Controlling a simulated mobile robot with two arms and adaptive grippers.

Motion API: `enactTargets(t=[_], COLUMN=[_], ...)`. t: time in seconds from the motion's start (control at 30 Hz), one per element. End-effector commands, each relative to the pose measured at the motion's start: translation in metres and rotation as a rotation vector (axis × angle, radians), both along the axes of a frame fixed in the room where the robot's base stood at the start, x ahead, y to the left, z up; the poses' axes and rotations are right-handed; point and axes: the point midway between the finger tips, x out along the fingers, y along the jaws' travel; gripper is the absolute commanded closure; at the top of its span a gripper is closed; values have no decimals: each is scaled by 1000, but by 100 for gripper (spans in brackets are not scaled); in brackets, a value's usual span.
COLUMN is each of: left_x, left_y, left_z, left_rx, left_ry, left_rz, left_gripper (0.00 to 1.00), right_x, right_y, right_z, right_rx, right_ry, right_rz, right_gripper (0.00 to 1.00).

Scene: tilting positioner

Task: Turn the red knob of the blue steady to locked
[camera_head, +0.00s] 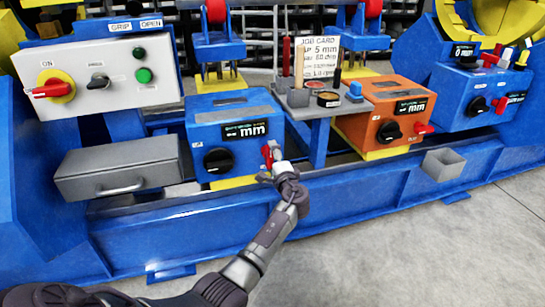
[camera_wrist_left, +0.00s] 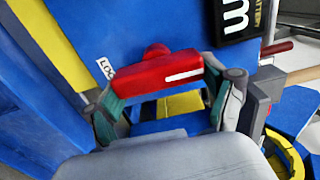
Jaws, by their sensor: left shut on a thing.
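The blue steady (camera_head: 232,130) stands on the blue bed, with a black dial and a "mm" display on its front. Its red knob (camera_head: 267,155) is at the right of that front, partly hidden by my left gripper (camera_head: 270,172). In the left wrist view the red knob (camera_wrist_left: 158,72) is a bar lying roughly across the picture, with a white line on its right half. A partly covered label starting "LOC" (camera_wrist_left: 105,68) sits at its upper left. My left gripper (camera_wrist_left: 168,105) is shut on the knob, one finger at each end. My right gripper is not in view.
An orange steady (camera_head: 385,105) with its own dial and red knob stands to the right, past a grey stand (camera_head: 312,103) with small items. A grey drawer box (camera_head: 118,170) and white control panel (camera_head: 100,75) are at left. The floor in front is clear.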

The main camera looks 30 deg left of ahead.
Motion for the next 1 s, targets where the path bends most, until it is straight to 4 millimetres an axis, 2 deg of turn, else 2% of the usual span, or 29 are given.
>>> enactTargets(t=[0.17,0.2,0.3,0.67,0.83,1.0], left_x=[1,1,0,-1,-14,-38], left_y=[-1,-1,0,-2,-18,-46], left_z=[0,0,0,0,-1,-1], left_rx=[5,5,4,1,0,-1], left_ry=[3,3,2,0,0,0], left_rz=[-3,-3,-2,-1,-3,-4], left_gripper=[52,14,0,0,0,0], right_x=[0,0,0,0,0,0], right_y=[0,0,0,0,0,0], right_z=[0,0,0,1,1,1], right_rx=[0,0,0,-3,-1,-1], right_ry=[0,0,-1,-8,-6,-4], right_rz=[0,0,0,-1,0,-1], right_gripper=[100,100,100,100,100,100])
